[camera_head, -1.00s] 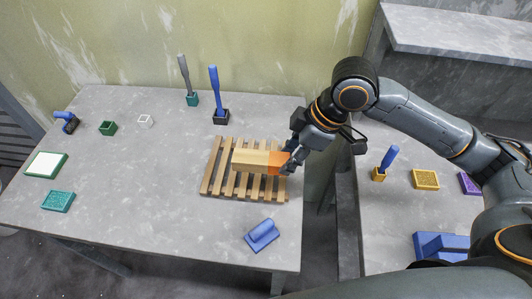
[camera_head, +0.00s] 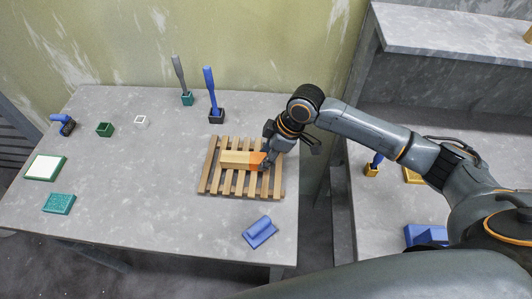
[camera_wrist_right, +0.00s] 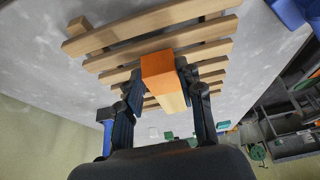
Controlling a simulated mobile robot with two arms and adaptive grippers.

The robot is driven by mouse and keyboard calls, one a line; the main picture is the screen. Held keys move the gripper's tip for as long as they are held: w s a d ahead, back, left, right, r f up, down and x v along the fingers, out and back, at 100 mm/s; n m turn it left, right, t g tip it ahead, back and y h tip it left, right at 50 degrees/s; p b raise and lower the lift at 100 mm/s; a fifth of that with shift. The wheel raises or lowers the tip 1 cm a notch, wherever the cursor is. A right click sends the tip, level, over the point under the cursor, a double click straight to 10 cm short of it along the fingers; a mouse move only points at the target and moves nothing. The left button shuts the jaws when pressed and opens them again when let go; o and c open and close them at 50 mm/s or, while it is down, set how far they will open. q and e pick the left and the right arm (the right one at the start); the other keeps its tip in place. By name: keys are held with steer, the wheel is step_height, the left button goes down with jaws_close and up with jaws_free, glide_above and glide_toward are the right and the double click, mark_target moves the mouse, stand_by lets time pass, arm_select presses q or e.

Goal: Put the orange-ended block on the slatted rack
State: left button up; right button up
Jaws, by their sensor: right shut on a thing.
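The orange-ended block (camera_head: 236,157) is a long pale wooden block with an orange end at its right. It is over the slatted rack (camera_head: 208,177), a wooden rack of several slats on the left table. My right gripper (camera_head: 262,158) is shut on the block at its orange end. In the right wrist view, the orange end (camera_wrist_right: 158,68) sits between the two fingers (camera_wrist_right: 160,82), and the slats (camera_wrist_right: 205,30) lie behind it. I cannot tell whether the block touches the slats. My left gripper is not in view.
A blue tool with a flat base (camera_head: 260,233) lies in front of the rack. A blue-handled brush (camera_head: 211,95) and a grey-handled one (camera_head: 181,80) stand in holders behind it. The left table's middle (camera_head: 140,175) is clear. A second table stands at the right.

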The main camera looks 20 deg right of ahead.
steer(key=shift+f, duration=0.1)
steer(key=o, duration=1.2)
steer(key=b+v, duration=0.1)
steer(key=v, duration=1.1)
